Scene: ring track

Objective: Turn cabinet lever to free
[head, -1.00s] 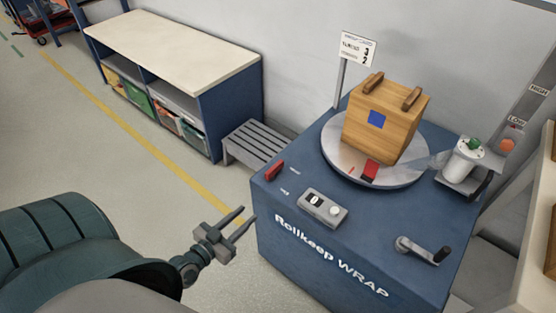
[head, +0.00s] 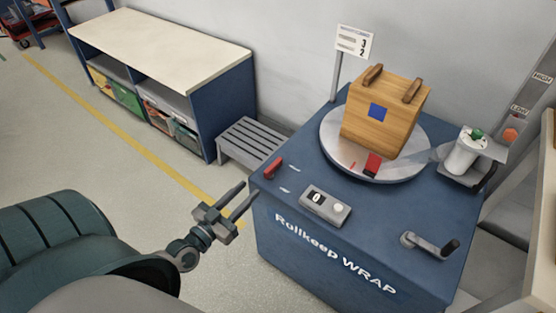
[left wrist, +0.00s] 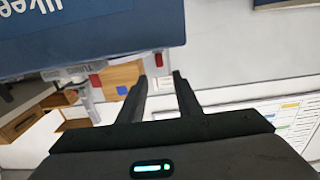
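The blue wrap cabinet (head: 350,245) stands at the right of the head view. A small red lever (head: 273,167) sits on its top near the left corner, beside short white marks. A grey crank with a black knob (head: 430,244) is at the front right of the top. My left gripper (head: 246,195) is open and empty, just left of the cabinet and apart from the red lever. The left wrist view shows its two fingers (left wrist: 160,82) spread with nothing between them, and the cabinet (left wrist: 90,30) above. My right gripper is not in view.
A wooden box (head: 378,125) stands on the round turntable (head: 330,150). A control box (head: 325,206) lies on the cabinet top. A grey slatted bench (head: 250,142) and a shelf unit (head: 165,45) stand behind left. The floor left of the cabinet is clear.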

